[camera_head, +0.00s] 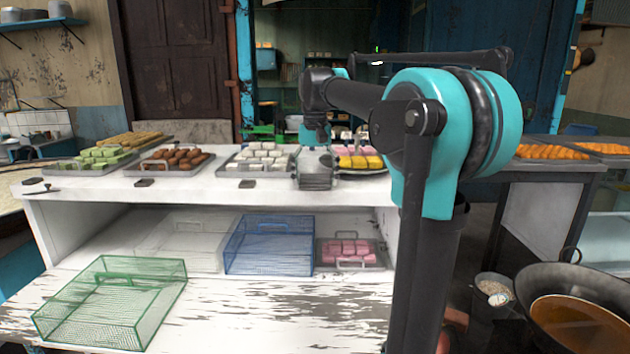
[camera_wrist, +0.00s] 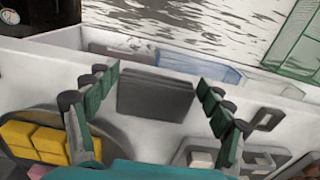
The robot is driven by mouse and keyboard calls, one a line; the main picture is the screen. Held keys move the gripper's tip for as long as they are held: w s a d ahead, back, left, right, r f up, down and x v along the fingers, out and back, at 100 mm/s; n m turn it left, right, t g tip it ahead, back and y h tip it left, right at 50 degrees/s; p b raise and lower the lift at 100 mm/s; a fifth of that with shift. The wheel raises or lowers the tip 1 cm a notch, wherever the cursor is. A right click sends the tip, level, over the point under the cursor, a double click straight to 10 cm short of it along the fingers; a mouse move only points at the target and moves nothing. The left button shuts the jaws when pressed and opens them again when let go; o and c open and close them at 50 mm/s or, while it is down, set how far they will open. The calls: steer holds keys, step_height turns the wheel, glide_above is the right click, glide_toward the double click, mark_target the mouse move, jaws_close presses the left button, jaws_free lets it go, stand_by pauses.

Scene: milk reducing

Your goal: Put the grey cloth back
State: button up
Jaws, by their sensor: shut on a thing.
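The grey cloth (camera_wrist: 155,95) is a dark, flat, folded rectangle in the wrist view. It lies between the two fingers of my gripper (camera_wrist: 158,92), near the front edge of the white counter top (camera_wrist: 140,130). In the head view my gripper (camera_head: 316,150) points down over the counter's front edge, between a tray of white blocks and a plate of yellow blocks. A greyish shape shows beneath it there, too unclear to tell apart from the fingers.
On the counter stand trays of green (camera_head: 95,157), brown (camera_head: 180,158) and white blocks (camera_head: 262,157), and yellow blocks (camera_head: 360,162). Below are a blue basket (camera_head: 268,247), a clear basket (camera_head: 180,243) and a pink-block tray (camera_head: 348,250). A green basket (camera_head: 112,300) stands front left.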

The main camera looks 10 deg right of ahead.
steer(key=shift+f, duration=0.25)
steer(key=o, duration=1.2)
steer(key=shift+f, duration=0.1)
steer(key=shift+c, duration=0.2)
step_height(320, 180, up, 12)
steer(key=shift+r, duration=0.2)
